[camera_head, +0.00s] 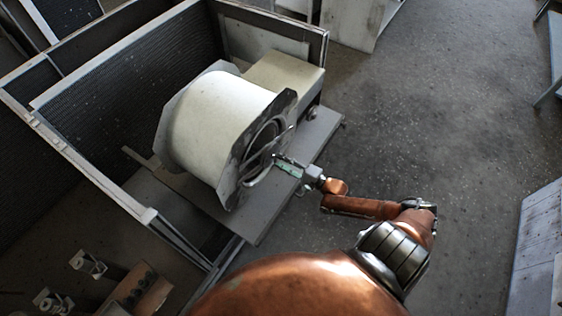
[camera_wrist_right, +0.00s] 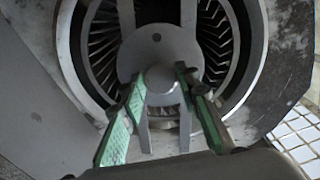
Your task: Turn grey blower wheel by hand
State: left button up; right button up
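The blower housing (camera_head: 215,115) is a cream drum with grey end plates, lying on its side on a grey panel. Its round opening faces right. Inside the opening, the grey blower wheel (camera_wrist_right: 215,40) shows as a ring of dark, thin vanes in the right wrist view. A grey disc with straight arms (camera_wrist_right: 146,48) covers the middle, with a round knob-like hub (camera_wrist_right: 162,78) at its centre. My right gripper (camera_wrist_right: 160,84) is at the opening (camera_head: 275,158), its green-padded fingers apart on either side of the hub. I cannot tell whether they touch it. My left gripper is not in view.
A cream box (camera_head: 285,76) stands behind the housing. A metal frame with a dark mesh panel (camera_head: 130,75) encloses the left side. Metal brackets (camera_head: 88,263) and a brown box (camera_head: 138,290) lie at the lower left.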

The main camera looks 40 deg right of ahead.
jog(key=o, duration=0.5)
jog(key=v, duration=1.2)
jog(key=shift+f, duration=0.1)
